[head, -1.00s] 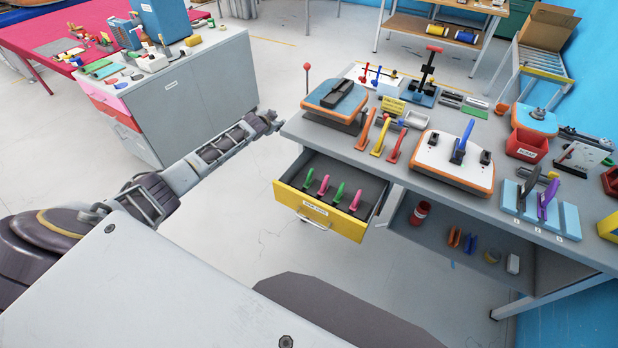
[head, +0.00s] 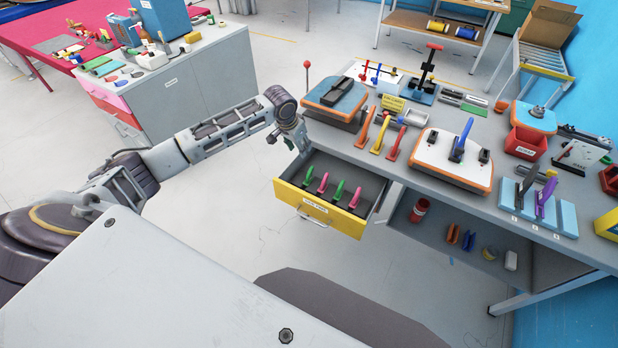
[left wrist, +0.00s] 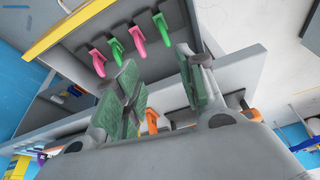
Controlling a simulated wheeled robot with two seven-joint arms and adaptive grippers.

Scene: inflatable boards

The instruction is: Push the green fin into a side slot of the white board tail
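Two green fins, one at the left end (head: 307,177) and one third from the left (head: 339,190), stand in the open drawer (head: 320,212) between pink fins. The left wrist view shows them too, at the right (left wrist: 162,28) and nearer the middle (left wrist: 117,51). The white board tail (head: 429,158) with an orange rim lies on the bench. A blue fin (head: 460,142) stands in its middle, with black side slots left (head: 432,137) and right (head: 484,156). My left gripper (left wrist: 158,68) is open and empty, above the drawer's left back corner. My right gripper is not in view.
Red, orange and yellow fins (head: 379,136) stand on the bench between the tail and a blue-and-orange board (head: 336,96). A red bin (head: 525,143) stands right of the tail. A grey cabinet (head: 200,85) is at the left. Floor before the drawer is clear.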

